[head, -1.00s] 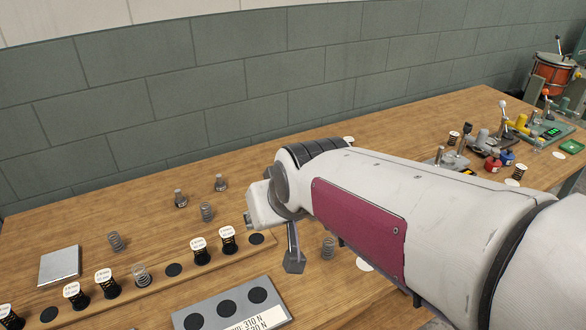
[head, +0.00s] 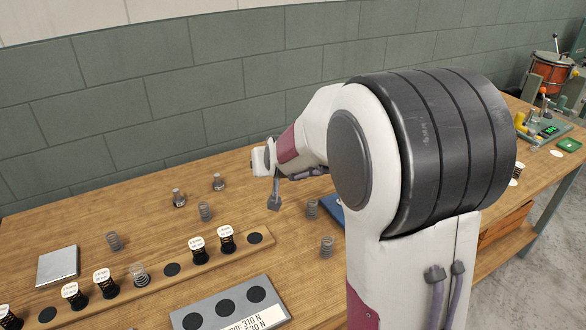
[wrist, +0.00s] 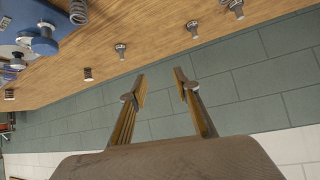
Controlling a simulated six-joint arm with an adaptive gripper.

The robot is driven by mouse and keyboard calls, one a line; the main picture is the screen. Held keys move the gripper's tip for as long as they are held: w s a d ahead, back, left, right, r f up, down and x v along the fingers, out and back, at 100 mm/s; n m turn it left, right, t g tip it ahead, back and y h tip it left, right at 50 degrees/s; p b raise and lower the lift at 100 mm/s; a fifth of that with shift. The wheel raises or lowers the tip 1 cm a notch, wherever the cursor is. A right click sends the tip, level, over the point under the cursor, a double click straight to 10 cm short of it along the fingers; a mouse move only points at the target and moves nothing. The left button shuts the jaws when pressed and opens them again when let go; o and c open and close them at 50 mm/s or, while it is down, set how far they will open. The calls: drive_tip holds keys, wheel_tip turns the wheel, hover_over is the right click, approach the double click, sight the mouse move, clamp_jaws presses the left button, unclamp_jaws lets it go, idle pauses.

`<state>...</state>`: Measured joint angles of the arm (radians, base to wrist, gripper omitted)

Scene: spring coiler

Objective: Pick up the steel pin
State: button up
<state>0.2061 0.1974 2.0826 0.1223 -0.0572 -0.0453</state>
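Two small steel pin-like pieces with wider bases stand on the wooden bench in the head view, a left one (head: 179,198) and a right one (head: 217,182). In the wrist view similar steel pieces show near the bench's wall edge: one (wrist: 120,49) left of centre, another (wrist: 192,29), and one (wrist: 236,8) at the top edge. I cannot tell which is the steel pin. My gripper (wrist: 159,76) is open and empty, its fingers apart from all of them. In the head view its finger (head: 274,203) shows to the right of the two pieces.
A wooden rack (head: 218,248) with labelled springs and a grey plate (head: 273,310) lie in front. Loose springs (head: 205,212) stand nearby. A blue device (wrist: 35,38) shows in the wrist view. The grey block wall (wrist: 250,70) is close behind the bench.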

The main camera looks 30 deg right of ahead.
drive_tip(key=w+d+f+m+h, duration=0.1)
drive_tip(key=w+d+f, duration=0.2)
drive_tip(key=d+f, duration=0.2)
drive_tip(key=w+d+f+t+h, duration=0.1)
drive_tip(key=w+d+f, duration=0.3)
drive_tip(key=d+f, duration=0.1)
drive_tip(key=w+d+f+m+h, duration=0.1)
drive_tip(key=w+d+f+h, duration=0.1)
drive_tip(key=w+d+f, duration=0.1)
drive_tip(key=shift+w+d+f+m+t, duration=0.15)
drive_tip(key=shift+w+d+f+t, duration=0.05)
drive_tip(key=shift+d+f, duration=0.3)
drive_tip(key=shift+w+d+f+m+t, duration=0.2)
drive_tip(key=shift+d+f, duration=0.2)
drive_tip(key=shift+d, duration=0.2)
drive_tip(key=shift+x, duration=1.3)
drive_tip(key=shift+f, duration=0.1)
drive_tip(key=shift+x, duration=2.55)
drive_tip(key=shift+a+f, duration=0.15)
drive_tip(key=shift+f, duration=0.05)
